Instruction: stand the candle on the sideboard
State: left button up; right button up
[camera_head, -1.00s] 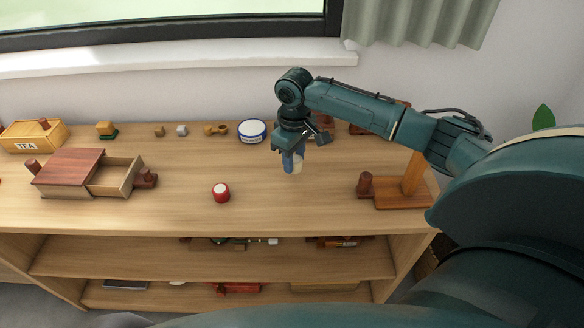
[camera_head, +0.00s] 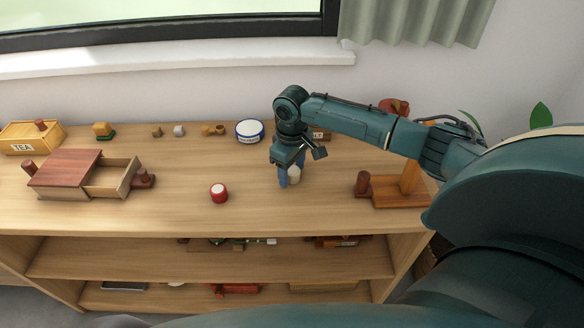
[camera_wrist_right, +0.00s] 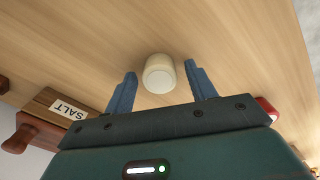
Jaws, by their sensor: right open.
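The candle, a short cream cylinder (camera_head: 295,174), appears to stand upright on the top of the wooden sideboard (camera_head: 255,205), right of the red jar. In the right wrist view the candle (camera_wrist_right: 159,74) is between the two blue fingers, with a gap on either side. My right gripper (camera_head: 288,180) is open and low around the candle, pointing down; it also shows in the wrist view (camera_wrist_right: 160,68). The gripper partly hides the candle in the head view. My left gripper is not in view.
A red jar with a white top (camera_head: 219,193) stands to the left. A blue-and-white round tin (camera_head: 249,131) is behind. A wooden stand (camera_head: 400,193) is at right, and a small chest with an open drawer (camera_head: 70,172) at left. Bare top lies in front.

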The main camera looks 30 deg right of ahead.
aim_at(292, 170)
jog(key=shift+r, duration=0.35)
notch_tip(292, 170, up, 12)
jog(key=shift+f+p, duration=0.2)
jog(key=shift+p, duration=0.25)
